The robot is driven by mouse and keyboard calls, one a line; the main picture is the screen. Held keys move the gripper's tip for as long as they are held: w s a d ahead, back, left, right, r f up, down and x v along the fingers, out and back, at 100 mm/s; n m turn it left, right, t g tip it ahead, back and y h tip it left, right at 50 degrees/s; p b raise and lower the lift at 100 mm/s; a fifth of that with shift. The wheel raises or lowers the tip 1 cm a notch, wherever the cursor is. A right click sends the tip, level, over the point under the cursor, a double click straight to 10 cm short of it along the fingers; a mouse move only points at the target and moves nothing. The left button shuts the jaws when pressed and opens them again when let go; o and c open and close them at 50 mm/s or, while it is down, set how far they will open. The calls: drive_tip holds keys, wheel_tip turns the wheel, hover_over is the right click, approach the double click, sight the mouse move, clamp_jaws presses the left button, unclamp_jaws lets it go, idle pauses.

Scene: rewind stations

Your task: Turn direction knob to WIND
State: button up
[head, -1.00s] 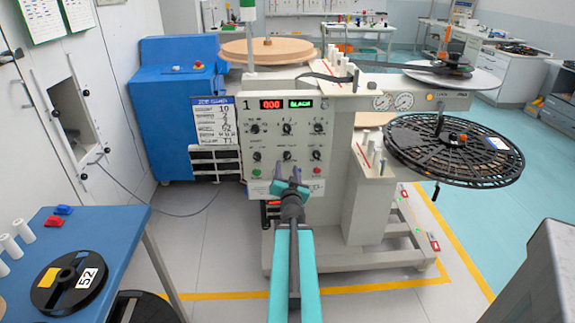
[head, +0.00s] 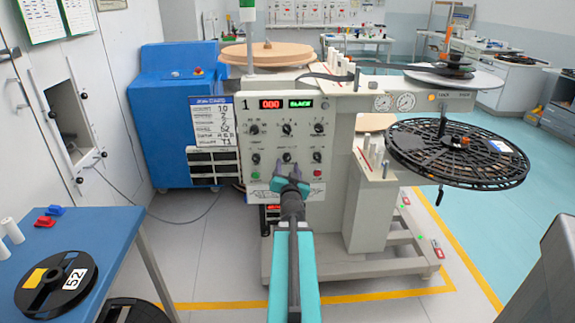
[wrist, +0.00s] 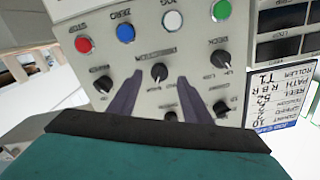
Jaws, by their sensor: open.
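The control panel (head: 300,135) of the rewind machine is straight ahead, with two rows of black knobs. In the wrist view the panel appears upside down. The middle lower-row knob (wrist: 159,73), the likely direction knob, is black with a light pointer mark; its label is too blurred to read. In the head view this knob (head: 286,157) shows just above my fingertips. My gripper (head: 288,170) is open and empty, its two dark fingers (wrist: 158,82) pointing at the panel on either side of this knob's line. Whether the tips reach around it I cannot tell.
Other knobs flank it left (wrist: 103,84) and right (wrist: 221,83). Red (wrist: 83,45), blue (wrist: 125,33), white (wrist: 172,20) and green (wrist: 221,10) buttons line the panel's edge. A black reel (head: 458,155) sticks out at right; a blue table (head: 60,250) stands at left.

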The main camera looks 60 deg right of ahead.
sight(287, 160)
drive_tip(key=shift+x, duration=2.05)
